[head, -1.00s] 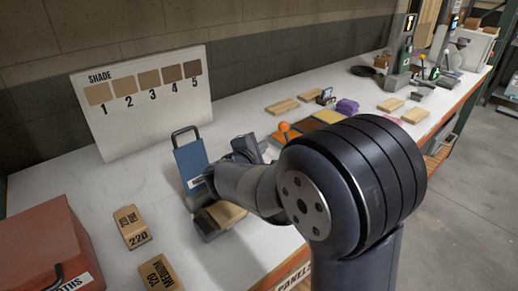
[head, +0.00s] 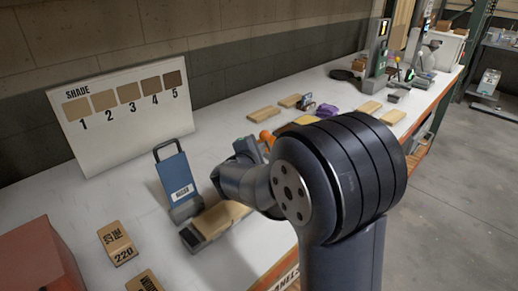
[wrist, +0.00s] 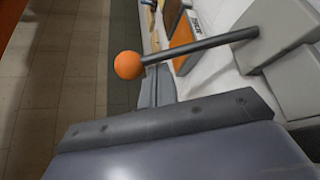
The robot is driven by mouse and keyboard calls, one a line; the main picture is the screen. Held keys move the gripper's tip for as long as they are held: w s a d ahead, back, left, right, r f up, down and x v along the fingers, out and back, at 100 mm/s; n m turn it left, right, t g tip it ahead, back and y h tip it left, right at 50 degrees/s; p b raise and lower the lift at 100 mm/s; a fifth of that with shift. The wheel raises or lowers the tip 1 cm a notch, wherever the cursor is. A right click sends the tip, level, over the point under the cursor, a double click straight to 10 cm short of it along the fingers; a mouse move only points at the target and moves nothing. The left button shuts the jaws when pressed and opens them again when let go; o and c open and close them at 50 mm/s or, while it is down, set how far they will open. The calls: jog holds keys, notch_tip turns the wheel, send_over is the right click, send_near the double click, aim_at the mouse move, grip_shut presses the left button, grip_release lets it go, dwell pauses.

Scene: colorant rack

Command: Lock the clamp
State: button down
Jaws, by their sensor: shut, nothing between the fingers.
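The clamp shows as a lever with an orange ball knob. In the wrist view the orange knob (wrist: 128,65) sits at the end of a dark rod (wrist: 205,47) that runs right to a grey block (wrist: 283,32). My gripper (wrist: 156,86) is shut and empty, its fingers just below the knob in the picture; I cannot tell whether they touch the lever. In the head view the knob (head: 266,138) shows just behind my wrist, and my arm hides the fingers and part of the clamp. A wooden block (head: 220,217) lies in a dark holder at the bench front.
A blue panel (head: 176,178) with a black handle stands left of my wrist. A shade board (head: 130,112) leans at the back wall. Sanding blocks (head: 118,242) and a red box (head: 38,262) are at left. Wooden blocks (head: 264,115) and equipment lie farther right.

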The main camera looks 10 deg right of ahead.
jog(key=shift+s+d+f+b, duration=0.1)
jog(key=shift+s+b, duration=0.05)
jog(key=shift+b, duration=0.7)
jog(key=shift+b, duration=0.35)
